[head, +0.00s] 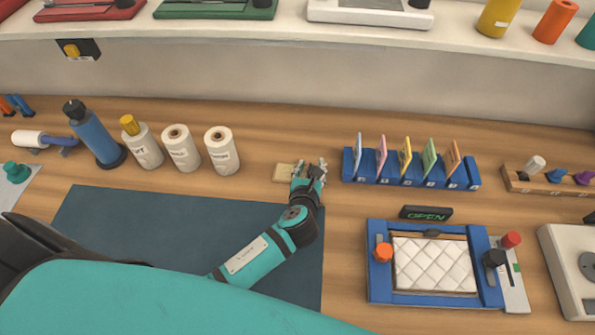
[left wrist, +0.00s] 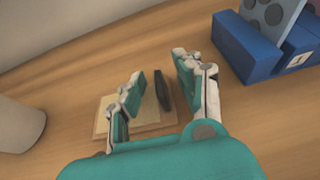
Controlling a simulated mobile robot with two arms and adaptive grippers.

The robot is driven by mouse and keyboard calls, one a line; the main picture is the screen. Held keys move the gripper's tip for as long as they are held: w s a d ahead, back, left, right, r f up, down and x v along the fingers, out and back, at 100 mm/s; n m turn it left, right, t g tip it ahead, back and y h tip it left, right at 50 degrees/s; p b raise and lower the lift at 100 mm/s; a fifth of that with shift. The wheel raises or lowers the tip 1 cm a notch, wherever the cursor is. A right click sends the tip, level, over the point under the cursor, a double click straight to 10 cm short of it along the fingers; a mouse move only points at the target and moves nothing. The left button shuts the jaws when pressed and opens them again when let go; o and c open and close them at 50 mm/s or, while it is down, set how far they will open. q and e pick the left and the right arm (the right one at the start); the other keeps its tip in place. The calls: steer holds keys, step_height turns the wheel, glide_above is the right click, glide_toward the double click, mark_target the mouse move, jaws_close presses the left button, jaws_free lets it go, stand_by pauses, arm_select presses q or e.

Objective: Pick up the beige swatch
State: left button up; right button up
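The beige swatch (head: 283,172) lies on the wooden counter, right of the white rolls. My left gripper (head: 309,164) is at its right end and hides part of it. In the left wrist view the swatch (left wrist: 106,113) looks like a flat pale piece on a tan base, partly behind the fingers. The left gripper (left wrist: 156,69) is open, fingers spread above the swatch's area. A dark upright piece (left wrist: 163,90) shows between the fingers; I cannot tell whether it belongs to the swatch. My right gripper is in neither view.
A blue rack (head: 410,171) with several coloured cards stands close right of the gripper. White rolls (head: 222,149) stand to the left. A blue-framed quilted pad (head: 433,265) is at front right. A dark mat (head: 150,225) lies in front, under my arm.

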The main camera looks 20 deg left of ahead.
arm_select(q)
jaws_close()
stand_by(0.4)
steer(key=shift+r, duration=0.1)
